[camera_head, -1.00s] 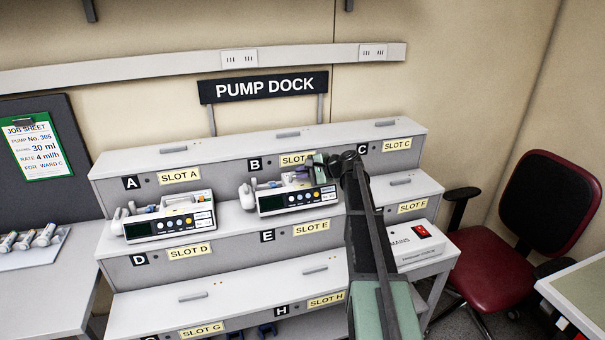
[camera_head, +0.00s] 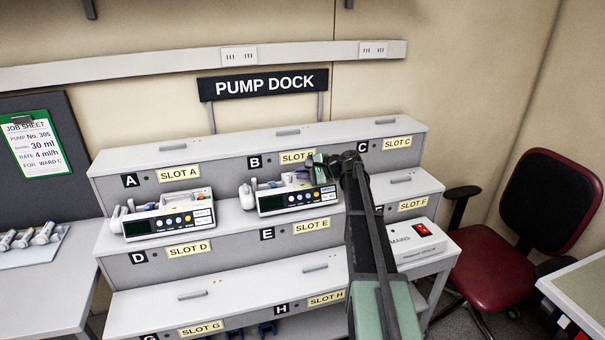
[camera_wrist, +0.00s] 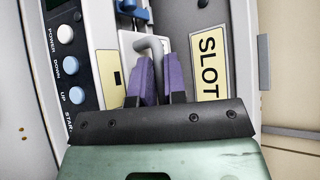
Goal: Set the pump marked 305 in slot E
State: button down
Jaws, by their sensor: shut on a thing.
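A white pump (camera_head: 298,202) with a dark display and coloured buttons sits at the middle tier of the dock, above the SLOT E label (camera_head: 311,226). Its small white tag is too small to read, so I cannot confirm 305. My gripper (camera_head: 298,178) reaches over it from the right. In the wrist view its purple fingers (camera_wrist: 159,72) are shut on a grey bent handle (camera_wrist: 150,46) on top of the pump, whose buttons (camera_wrist: 66,64) show at left. The pump looks level; I cannot tell whether its full weight rests on the shelf.
Another pump (camera_head: 168,218) stands above the SLOT D label, to the left with a gap. The SLOT B riser is close behind my gripper. A mains box (camera_head: 412,243) stands at right, near a red chair (camera_head: 535,240). The lower tier (camera_head: 230,286) is clear where visible.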

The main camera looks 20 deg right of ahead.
jog(key=shift+f+b, duration=0.3)
jog(key=shift+b, duration=0.05)
dwell(0.3)
jog(key=c, duration=1.1)
grip_release()
jog(key=shift+s, duration=0.1)
jog(key=p+v, duration=0.4)
jog(key=v, duration=0.6)
jog(key=shift+s+d+r, duration=0.2)
